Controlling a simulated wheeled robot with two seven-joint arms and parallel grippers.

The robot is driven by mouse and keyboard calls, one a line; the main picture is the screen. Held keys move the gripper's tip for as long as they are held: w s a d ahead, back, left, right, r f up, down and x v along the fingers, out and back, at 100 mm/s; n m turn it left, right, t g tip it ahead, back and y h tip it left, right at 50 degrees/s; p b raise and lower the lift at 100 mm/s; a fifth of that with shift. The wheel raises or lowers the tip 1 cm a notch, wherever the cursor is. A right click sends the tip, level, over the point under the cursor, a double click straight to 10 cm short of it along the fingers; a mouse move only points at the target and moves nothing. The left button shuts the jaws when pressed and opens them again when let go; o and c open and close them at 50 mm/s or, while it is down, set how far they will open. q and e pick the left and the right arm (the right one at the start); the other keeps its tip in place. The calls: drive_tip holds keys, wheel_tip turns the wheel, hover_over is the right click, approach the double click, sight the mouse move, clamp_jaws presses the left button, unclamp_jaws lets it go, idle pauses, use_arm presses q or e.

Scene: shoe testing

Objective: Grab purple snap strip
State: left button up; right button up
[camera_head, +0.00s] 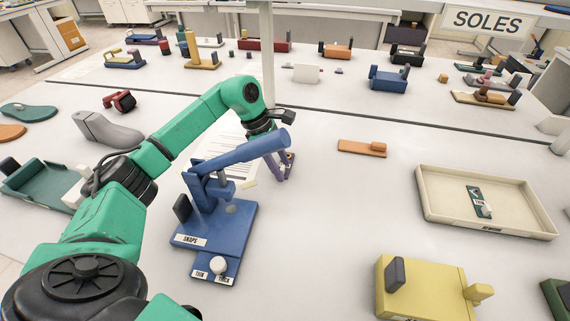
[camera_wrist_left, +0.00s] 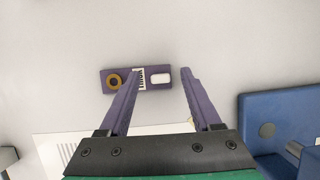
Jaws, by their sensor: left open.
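The purple snap strip (camera_wrist_left: 112,75) lies flat on the white table in the left wrist view. It has a gold ring at its left end, a striped label in the middle and a white patch at its right end. My left gripper (camera_wrist_left: 160,74) is open, and its two purple fingers reach toward the strip. The left finger overlaps the strip's middle in the picture, while the right finger is beyond its right end. The height gap is unclear. In the head view, my left gripper (camera_head: 277,170) is behind the blue press and the strip is mostly hidden. My right gripper is not in view.
The blue snap press (camera_head: 222,235), labelled SNAPS, stands close beside my left gripper. A paper sheet (camera_head: 222,143) lies near it. An orange strip (camera_head: 358,148), a cream tray (camera_head: 430,200) and a yellow fixture (camera_head: 425,290) are to the right. Clear table lies between.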

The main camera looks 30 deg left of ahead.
use_arm(q)
clamp_jaws()
drive_tip(key=shift+r, duration=0.1)
